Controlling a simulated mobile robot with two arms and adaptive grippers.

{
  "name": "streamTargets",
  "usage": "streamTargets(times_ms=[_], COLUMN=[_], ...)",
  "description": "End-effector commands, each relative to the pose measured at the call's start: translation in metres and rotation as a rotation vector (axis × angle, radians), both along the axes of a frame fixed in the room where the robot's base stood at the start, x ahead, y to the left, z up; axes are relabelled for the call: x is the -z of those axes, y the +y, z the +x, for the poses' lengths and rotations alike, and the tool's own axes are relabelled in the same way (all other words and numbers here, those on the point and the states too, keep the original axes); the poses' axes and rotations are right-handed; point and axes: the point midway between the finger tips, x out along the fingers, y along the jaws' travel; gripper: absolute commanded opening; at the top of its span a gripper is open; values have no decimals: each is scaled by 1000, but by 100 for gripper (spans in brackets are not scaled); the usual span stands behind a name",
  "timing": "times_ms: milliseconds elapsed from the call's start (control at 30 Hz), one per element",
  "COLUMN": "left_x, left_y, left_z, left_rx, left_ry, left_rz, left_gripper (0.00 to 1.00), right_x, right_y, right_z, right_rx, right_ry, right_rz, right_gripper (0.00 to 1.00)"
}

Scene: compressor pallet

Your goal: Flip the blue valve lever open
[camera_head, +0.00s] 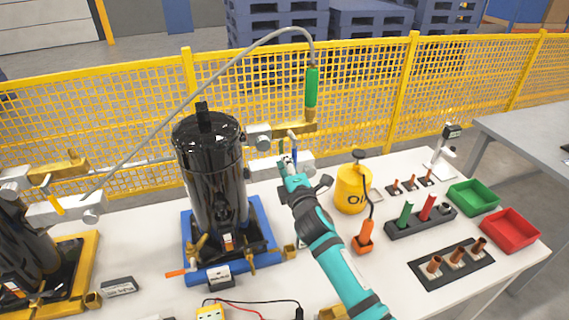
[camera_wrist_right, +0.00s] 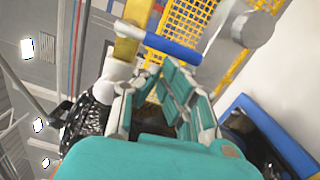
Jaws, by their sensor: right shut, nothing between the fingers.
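The black compressor (camera_head: 212,175) stands on a blue pallet (camera_head: 188,225) on the white table. A brass valve (camera_head: 300,127) sticks out at its upper right, below a green filter-like cylinder (camera_head: 312,87). The blue valve lever (camera_head: 294,146) hangs down from this valve. In the right wrist view the lever (camera_wrist_right: 160,42) shows as a blue bar lying across, just beyond my fingertips. My right gripper (camera_head: 287,163) is shut and empty, close below the lever; its fingers (camera_wrist_right: 160,75) also show in the wrist view. Whether they touch the lever I cannot tell. My left gripper is not in view.
A yellow oil can (camera_head: 352,190) stands right of my right arm. Green (camera_head: 474,197) and red (camera_head: 510,230) bins and tool holders fill the table's right side. A second compressor on a yellow pallet (camera_head: 85,265) is at left. A yellow fence (camera_head: 130,115) runs behind.

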Motion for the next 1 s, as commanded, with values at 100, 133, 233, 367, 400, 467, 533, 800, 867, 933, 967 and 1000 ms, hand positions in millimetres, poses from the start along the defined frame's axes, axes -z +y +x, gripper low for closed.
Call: streamTargets(times_ms=[100, 133, 233, 367, 400, 467, 533, 800, 867, 933, 967, 1000], left_x=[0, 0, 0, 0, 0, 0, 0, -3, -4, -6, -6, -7], left_y=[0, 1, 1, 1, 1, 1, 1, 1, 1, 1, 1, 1], left_z=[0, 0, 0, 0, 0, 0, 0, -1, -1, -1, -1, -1], left_rx=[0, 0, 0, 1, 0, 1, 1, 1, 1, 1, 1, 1], left_ry=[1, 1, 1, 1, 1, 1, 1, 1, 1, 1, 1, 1], left_rz=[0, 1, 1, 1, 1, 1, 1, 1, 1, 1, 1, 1], left_gripper=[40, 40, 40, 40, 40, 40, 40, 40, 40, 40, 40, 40], right_x=[1, 1, 2, 4, 4, 5, 6, 7, 7, 6, 7, 6], right_y=[-2, -3, -4, -8, -10, -11, -15, -29, -33, -36, -38, -40], right_z=[1, 1, 1, 3, 3, 4, 5, 10, 11, 12, 12, 13], right_rx=[2, 2, 2, 3, 3, 2, 3, 3, 3, 3, 4, 3], right_ry=[-8, -10, -18, -37, -44, -57, -76, -156, -173, -194, -202, -214], right_rz=[-25, -31, -58, -116, -140, -181, -237, -481, -535, -599, -626, -662], right_gripper=[0, 0, 0, 0, 0, 0, 0, 0, 0, 0, 0, 0])
